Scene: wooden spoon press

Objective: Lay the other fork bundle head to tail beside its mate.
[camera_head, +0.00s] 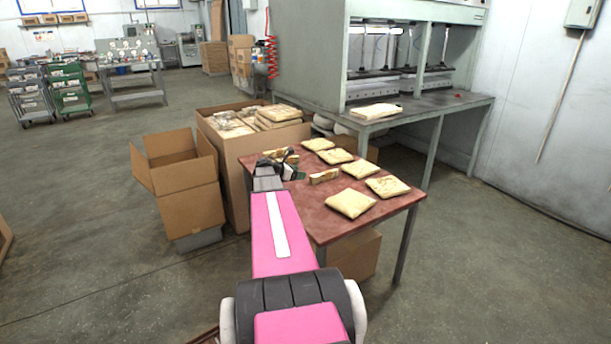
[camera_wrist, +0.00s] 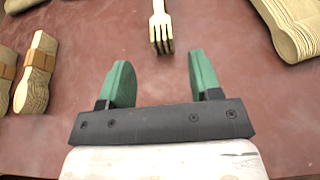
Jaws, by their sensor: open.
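In the wrist view a pale wooden fork bundle (camera_wrist: 160,30) lies on the red tabletop at the top middle. Its tines point down the picture toward my gripper, and its far end is cut off by the frame. My gripper (camera_wrist: 160,62) is open and empty, its two green fingers apart on the near side of the tines, not touching them. I cannot make out a second fork bundle for certain. In the head view my gripper (camera_head: 285,166) is over the left part of the red table, partly covering small wooden pieces there.
In the wrist view, banded wooden bundles (camera_wrist: 38,72) lie at left and a larger wooden stack (camera_wrist: 292,28) at upper right. Several filled bags (camera_head: 350,203) cover the right of the red table (camera_head: 310,208). A large carton (camera_head: 232,170) stands against its left side.

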